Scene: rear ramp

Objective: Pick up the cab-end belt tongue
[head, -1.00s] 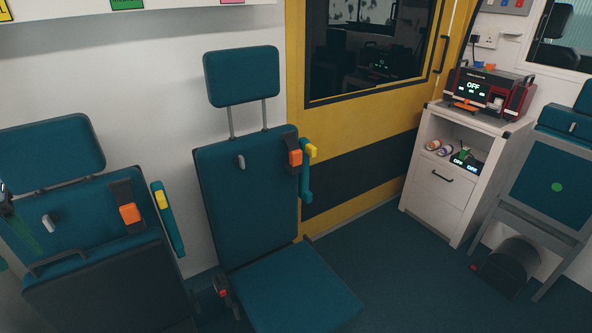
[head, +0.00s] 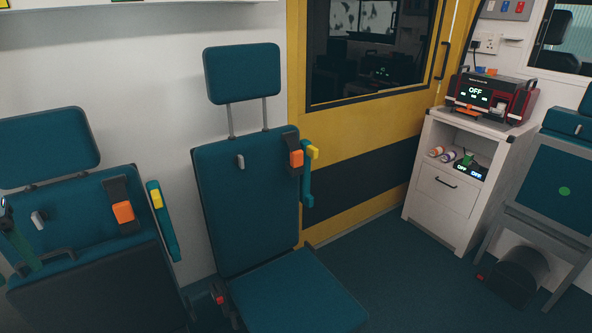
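Two wall seats carry belt parts, and I cannot tell for certain which one is the cab-end tongue. On the middle seat (head: 247,205), an orange belt piece (head: 296,159) sits on a dark mount at the upper right of the backrest, beside a yellow-topped teal strip (head: 307,185). On the left seat (head: 75,235), a similar orange piece (head: 123,212) hangs from a dark strap, beside another yellow-tipped teal strip (head: 165,225). A red-buttoned buckle (head: 219,298) shows low at the middle seat's left side. My gripper is not in view.
A yellow door (head: 375,115) stands behind the middle seat. A white cabinet (head: 444,190) with a red device (head: 495,98) on top is at the right, by a folded seat (head: 560,180) and a dark cylinder (head: 517,273). The floor (head: 400,270) between them is clear.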

